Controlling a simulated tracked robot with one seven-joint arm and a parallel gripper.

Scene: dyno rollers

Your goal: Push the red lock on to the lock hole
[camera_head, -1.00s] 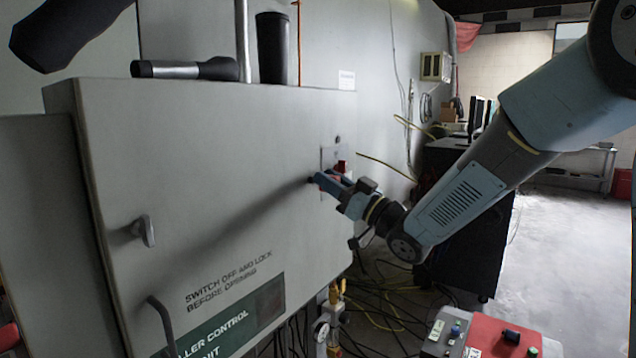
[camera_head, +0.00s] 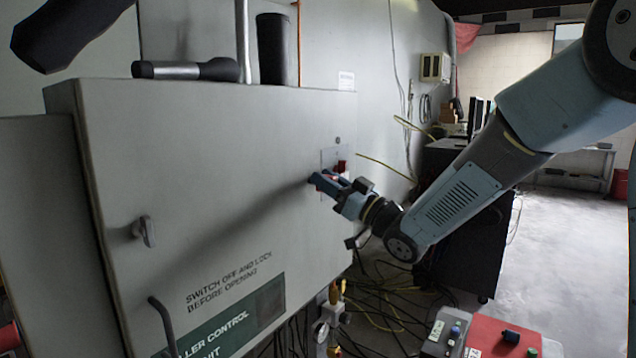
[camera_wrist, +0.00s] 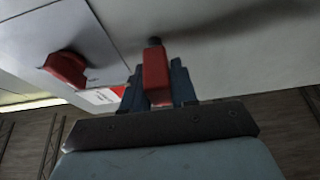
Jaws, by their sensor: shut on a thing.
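My gripper (camera_head: 328,181) is at the right part of the grey control cabinet's (camera_head: 230,160) front. In the wrist view my gripper (camera_wrist: 158,88) is shut on a red lock (camera_wrist: 156,72), with blue fingers on both sides of it. A dark tip shows at the lock's far end, close to the cabinet face; I cannot tell whether it touches. A red switch knob (camera_wrist: 66,70) sits on a pale plate (camera_wrist: 70,38) beside the lock. The knob also shows in the head view (camera_head: 342,166), just above my gripper. I cannot make out the lock hole.
A cabinet handle (camera_head: 145,231) and a bent bar (camera_head: 162,320) stick out at the left. Cables hang below my gripper. A red and grey box (camera_head: 490,335) is at the lower right.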

